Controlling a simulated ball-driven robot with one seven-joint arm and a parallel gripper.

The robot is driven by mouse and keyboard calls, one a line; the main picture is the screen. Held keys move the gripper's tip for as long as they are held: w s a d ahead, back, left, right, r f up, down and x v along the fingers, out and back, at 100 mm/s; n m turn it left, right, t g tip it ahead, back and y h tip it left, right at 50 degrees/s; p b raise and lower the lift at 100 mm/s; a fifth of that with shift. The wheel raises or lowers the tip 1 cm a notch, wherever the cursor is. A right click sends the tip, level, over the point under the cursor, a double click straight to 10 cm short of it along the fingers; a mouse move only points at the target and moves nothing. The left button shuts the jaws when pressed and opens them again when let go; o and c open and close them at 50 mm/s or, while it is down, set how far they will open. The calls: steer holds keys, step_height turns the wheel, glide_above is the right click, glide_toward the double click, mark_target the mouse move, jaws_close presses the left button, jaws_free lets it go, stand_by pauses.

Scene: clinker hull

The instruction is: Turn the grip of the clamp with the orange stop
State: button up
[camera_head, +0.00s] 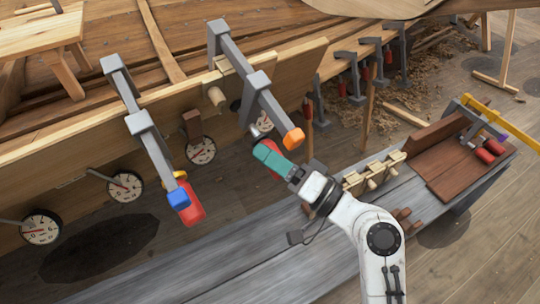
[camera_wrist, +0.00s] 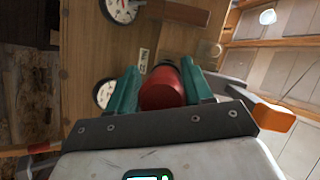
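The clamp with the orange stop (camera_head: 293,138) has a grey bar (camera_head: 262,100) reaching out from the hull planking. Its orange stop also shows at the right of the wrist view (camera_wrist: 275,117). My gripper (camera_head: 262,152), with teal fingers, is below and left of the stop. In the wrist view the clamp's red grip (camera_wrist: 163,90) sits between the two fingers (camera_wrist: 163,75), which appear to touch it on both sides. In the head view the fingers hide most of this grip.
Another clamp with a blue stop (camera_head: 179,199) and red grip (camera_head: 192,208) stands to the left. Round dials (camera_head: 125,186) hang along the plank. A grey bench (camera_head: 250,255) with wooden pegs and a brown board (camera_head: 465,165) lies below and right.

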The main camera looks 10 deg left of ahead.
steer(key=shift+o, duration=1.2)
steer(key=shift+r, duration=0.1)
steer(key=b+v, duration=0.1)
steer(key=v, duration=1)
steer(key=shift+a, duration=0.15)
steer(key=w+a+n+h+p, duration=0.1)
steer(key=a+n+p, duration=0.1)
steer(key=p, duration=0.4)
steer(key=w+a+r+n+t+h+p, duration=0.1)
steer(key=w+a+n+p, duration=0.1)
steer(key=a+p, duration=0.2)
steer(key=w+a+n+t+h+p, duration=0.1)
steer(key=w+a+n+h+p, duration=0.1)
steer(key=p, duration=0.7)
steer(key=shift+w+a+r, duration=0.1)
steer(key=shift+a+r, duration=0.2)
steer(key=shift+a, duration=0.4)
steer(key=shift+c, duration=0.5)
